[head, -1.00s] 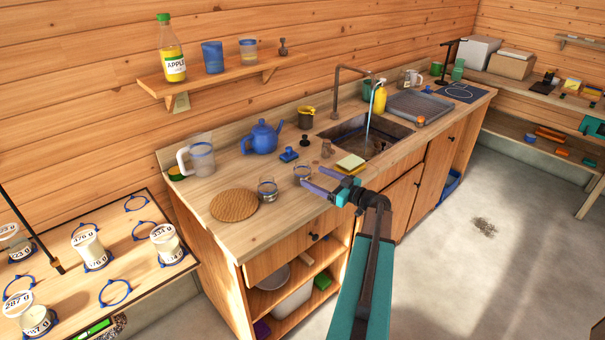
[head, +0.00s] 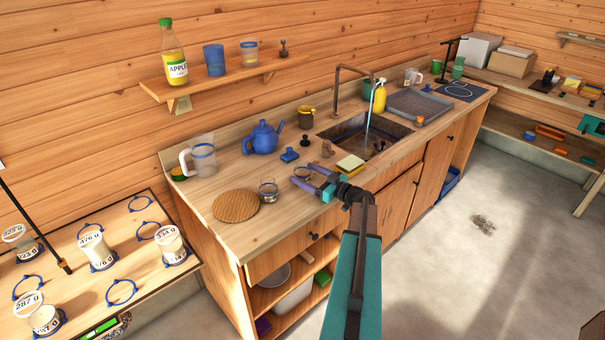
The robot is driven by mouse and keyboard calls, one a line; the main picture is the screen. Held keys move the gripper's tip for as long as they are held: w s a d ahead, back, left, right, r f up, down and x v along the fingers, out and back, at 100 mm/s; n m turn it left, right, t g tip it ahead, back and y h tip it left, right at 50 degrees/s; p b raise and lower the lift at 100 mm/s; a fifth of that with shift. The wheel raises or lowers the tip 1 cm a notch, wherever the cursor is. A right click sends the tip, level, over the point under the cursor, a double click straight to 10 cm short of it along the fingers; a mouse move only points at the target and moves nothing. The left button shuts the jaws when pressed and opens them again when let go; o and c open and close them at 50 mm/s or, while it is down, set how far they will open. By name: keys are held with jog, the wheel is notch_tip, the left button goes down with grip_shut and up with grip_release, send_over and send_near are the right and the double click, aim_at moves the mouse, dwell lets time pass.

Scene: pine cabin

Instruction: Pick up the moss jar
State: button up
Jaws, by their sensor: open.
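My gripper (head: 306,178) is open over the front of the wooden counter (head: 233,176), its purple fingers pointing left. A small clear glass jar (head: 301,170) shows at the fingertips, partly hidden by them; I cannot tell whether it is between them or touching. A similar small glass jar (head: 268,190) stands clear of the gripper to the left, beside a round woven mat (head: 236,206). No label or colour here clearly marks the moss jar.
A blue teapot (head: 262,138), a blue stamp-like object (head: 289,155) and a glass jug (head: 203,160) stand farther back. Bare counter lies between mat and teapot.

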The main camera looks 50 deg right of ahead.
aim_at(308, 168)
jog(key=shift+c, duration=0.4)
jog(key=c, duration=1.1)
jog(key=shift+r, duration=0.2)
jog(key=shift+c, duration=0.2)
jog(key=shift+r+b, duration=1.25)
jog(key=shift+r, duration=0.3)
jog(key=s+d+r+b, duration=0.1)
jog(key=s+d+b, duration=0.2)
jog(key=s, duration=1.2)
jog(key=shift+s+r+b, duration=0.25)
jog(key=shift+s+b, duration=0.1)
jog(key=shift+b, duration=0.85)
